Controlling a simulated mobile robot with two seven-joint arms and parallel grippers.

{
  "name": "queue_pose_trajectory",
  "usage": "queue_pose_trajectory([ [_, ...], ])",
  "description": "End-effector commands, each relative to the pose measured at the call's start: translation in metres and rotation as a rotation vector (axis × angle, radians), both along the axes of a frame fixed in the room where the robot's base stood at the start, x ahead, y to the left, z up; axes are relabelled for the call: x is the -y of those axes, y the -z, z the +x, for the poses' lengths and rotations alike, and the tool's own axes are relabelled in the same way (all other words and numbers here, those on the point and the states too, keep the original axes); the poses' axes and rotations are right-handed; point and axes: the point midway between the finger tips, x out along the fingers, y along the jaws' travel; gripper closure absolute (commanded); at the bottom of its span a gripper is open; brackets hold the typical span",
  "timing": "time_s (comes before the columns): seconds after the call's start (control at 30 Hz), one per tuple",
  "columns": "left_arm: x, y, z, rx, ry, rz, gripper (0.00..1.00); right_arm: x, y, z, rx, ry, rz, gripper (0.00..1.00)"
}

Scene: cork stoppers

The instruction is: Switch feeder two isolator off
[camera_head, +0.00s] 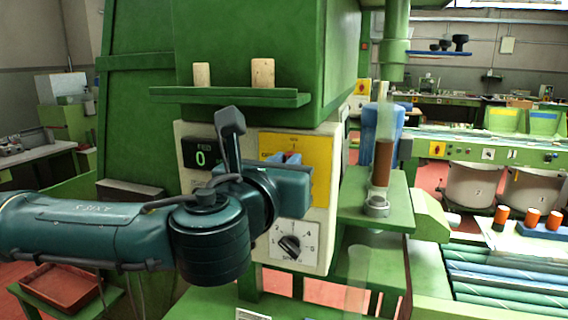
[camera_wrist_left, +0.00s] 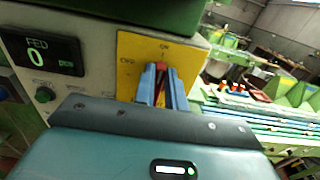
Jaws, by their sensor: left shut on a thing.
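The isolator is a yellow plate (camera_head: 322,150) on the front of the green machine's pale control box. Its red handle (camera_wrist_left: 160,74) stands about upright below lettering that seems to read ON in the left wrist view. My left gripper (camera_wrist_left: 162,86) has its blue fingers on both sides of the handle and is shut on it. In the head view my left gripper (camera_head: 286,160) and wrist cover part of the plate, and only a little red shows. My right gripper is in neither view.
A display (camera_head: 202,153) reading 0 is left of the plate, and a numbered dial (camera_head: 290,245) is below. A green shelf (camera_head: 230,97) with two corks overhangs the box.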

Motion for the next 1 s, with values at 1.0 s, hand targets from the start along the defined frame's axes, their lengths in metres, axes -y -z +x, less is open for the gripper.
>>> queue_pose_trajectory([
  [1.0, -0.015, 0.007, 0.005, -0.19, 0.0, -0.578, 1.0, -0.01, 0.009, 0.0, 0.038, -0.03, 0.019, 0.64],
])
